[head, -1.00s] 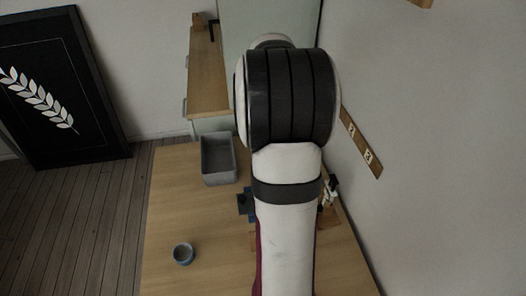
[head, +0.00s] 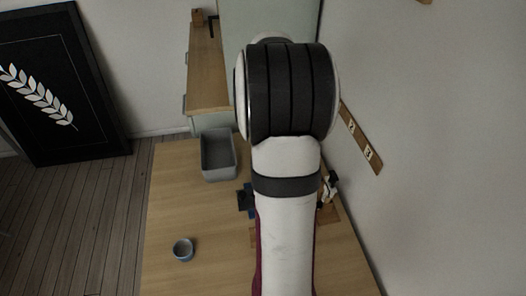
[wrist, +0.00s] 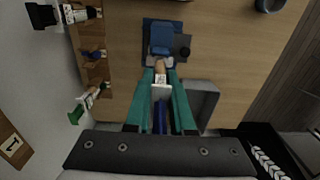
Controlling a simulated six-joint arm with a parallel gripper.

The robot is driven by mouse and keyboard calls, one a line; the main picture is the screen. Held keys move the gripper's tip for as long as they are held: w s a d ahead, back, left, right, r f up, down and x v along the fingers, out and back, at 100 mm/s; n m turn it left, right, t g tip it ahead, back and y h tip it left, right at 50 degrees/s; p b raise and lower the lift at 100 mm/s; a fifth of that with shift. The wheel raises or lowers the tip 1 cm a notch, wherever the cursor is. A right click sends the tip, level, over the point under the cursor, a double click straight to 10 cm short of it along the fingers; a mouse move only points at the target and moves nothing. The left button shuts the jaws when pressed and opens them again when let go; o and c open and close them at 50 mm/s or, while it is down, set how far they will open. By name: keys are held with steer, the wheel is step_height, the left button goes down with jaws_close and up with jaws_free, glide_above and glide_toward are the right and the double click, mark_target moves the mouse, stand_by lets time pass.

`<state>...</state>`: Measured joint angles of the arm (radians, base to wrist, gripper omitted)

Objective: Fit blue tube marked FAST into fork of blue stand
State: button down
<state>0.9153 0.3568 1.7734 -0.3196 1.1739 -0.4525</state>
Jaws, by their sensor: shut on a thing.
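My gripper (wrist: 160,76) has teal fingers and is shut on a tube (wrist: 161,92) with a white label, a tan end and a blue part between the fingers. The label's letters are too small to read. The blue stand (wrist: 161,34) is just beyond the fingertips in the wrist view, on a dark base. The tube's tan end points at the stand; I cannot tell whether they touch. In the head view my arm hides the gripper and the tube, and only a blue edge of the stand (head: 251,205) shows.
A wooden rack (wrist: 91,72) at the left of the wrist view holds several tubes, near the wall. A grey bin (head: 219,170) and a small blue bowl (head: 184,250) stand on the table (head: 190,205). The table's left part is mostly clear.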

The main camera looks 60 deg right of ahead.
steer(key=shift+f, duration=1.45)
stand_by(1.8)
steer(key=c, duration=0.7)
jaws_free()
steer(key=shift+r, duration=0.1)
steer(key=shift+r, duration=6.4)
step_height(320, 180, up, 16)
steer(key=shift+s+a+f, duration=0.1)
steer(key=shift+a, duration=0.15)
